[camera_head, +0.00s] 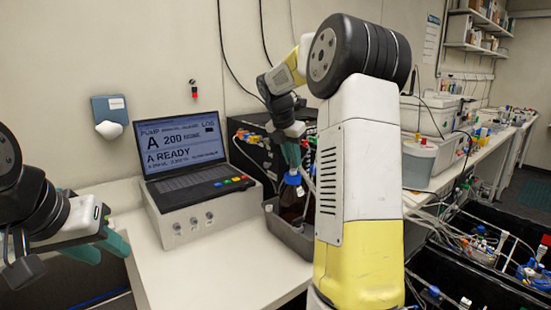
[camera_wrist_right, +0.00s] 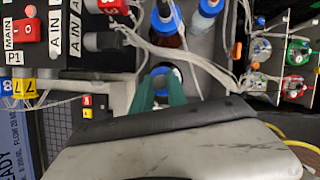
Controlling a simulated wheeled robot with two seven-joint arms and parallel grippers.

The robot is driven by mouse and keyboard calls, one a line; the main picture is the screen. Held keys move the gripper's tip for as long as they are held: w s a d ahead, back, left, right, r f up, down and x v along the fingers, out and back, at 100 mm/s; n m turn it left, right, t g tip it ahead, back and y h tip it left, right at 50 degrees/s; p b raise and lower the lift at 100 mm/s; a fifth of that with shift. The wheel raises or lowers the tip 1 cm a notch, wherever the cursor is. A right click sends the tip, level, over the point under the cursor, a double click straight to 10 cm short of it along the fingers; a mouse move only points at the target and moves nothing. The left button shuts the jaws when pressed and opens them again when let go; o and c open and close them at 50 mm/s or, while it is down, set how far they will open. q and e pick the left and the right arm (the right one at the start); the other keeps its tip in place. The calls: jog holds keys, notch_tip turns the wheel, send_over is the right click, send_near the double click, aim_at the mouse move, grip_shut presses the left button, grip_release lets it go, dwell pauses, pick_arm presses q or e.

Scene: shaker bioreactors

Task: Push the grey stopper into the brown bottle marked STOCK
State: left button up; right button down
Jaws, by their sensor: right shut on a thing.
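My right gripper (camera_head: 291,155) points down over a brown bottle (camera_head: 292,203) with a blue collar, standing in a grey tray. In the right wrist view its teal fingers (camera_wrist_right: 161,82) are closed together at the blue-collared mouth (camera_wrist_right: 165,71) of a bottle below. The grey stopper is hidden between the fingers, and I cannot tell whether it touches the mouth. No STOCK marking is readable. My left gripper (camera_head: 100,246) is at the lower left, its teal fingers apart and empty, far from the bottle.
A control box with a screen (camera_head: 183,150) stands left of the grey tray (camera_head: 289,236). The wrist view shows another brown bottle (camera_wrist_right: 166,25), a further blue-capped bottle (camera_wrist_right: 206,10) and loose tubing close by. The front of the white bench (camera_head: 215,268) is clear.

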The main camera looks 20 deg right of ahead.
jog(key=shift+f, duration=0.5)
jog(key=c, duration=1.2)
grip_release()
jog(key=shift+c, duration=0.2)
